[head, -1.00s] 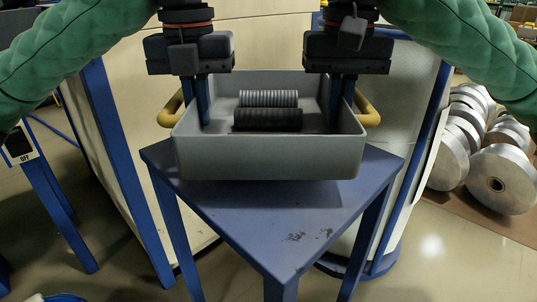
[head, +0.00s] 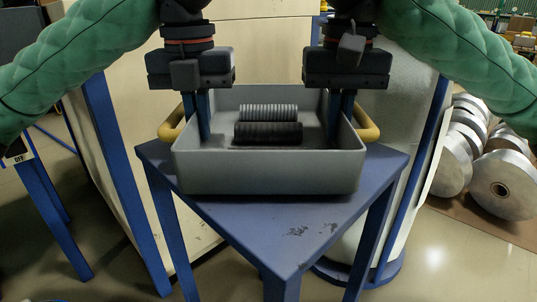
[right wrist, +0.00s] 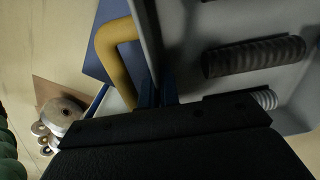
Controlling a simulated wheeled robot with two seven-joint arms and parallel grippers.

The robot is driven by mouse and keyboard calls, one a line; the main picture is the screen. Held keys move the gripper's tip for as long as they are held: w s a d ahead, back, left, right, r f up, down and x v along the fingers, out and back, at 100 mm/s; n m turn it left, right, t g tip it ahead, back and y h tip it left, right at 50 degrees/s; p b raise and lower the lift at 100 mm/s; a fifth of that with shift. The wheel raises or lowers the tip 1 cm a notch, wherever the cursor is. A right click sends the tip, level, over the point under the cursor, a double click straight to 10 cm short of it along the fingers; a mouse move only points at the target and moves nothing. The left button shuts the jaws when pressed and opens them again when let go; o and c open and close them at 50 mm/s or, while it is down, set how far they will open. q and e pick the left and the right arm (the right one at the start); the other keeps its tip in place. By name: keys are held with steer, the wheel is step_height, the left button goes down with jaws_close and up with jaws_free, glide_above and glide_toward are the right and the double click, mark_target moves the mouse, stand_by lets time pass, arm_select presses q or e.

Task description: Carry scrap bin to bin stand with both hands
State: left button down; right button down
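The scrap bin (head: 270,172) is a grey open box with a yellow handle on each side. It is level over the blue triangular bin stand (head: 285,236), seemingly resting on it or just above it. A light ribbed hose coil (head: 268,112) and a dark one (head: 262,133) lie inside. My left gripper (head: 197,120) has its fingers astride the bin's left wall near the left handle (head: 172,118). My right gripper (head: 340,115) does the same at the right wall by the right handle (head: 365,125). The right wrist view shows those fingers (right wrist: 156,95) at the wall.
A large cream panel unit with blue posts (head: 122,150) stands right behind the stand. Metal rolls (head: 500,185) lie on the floor to the right. A blue-legged table (head: 45,205) is at the left. Floor is open at the lower right.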

arm_select(q)
steer(key=shift+f+b, duration=0.55)
steer(key=shift+f, duration=0.05)
arm_select(e)
steer(key=shift+f, duration=0.6)
arm_select(q)
steer(key=c, duration=1.6)
jaws_free()
steer(key=shift+r, duration=0.1)
steer(key=shift+c, duration=0.2)
arm_select(e)
steer(key=c, duration=1.6)
jaws_free()
steer(key=shift+c, duration=0.2)
steer(key=shift+r, duration=0.1)
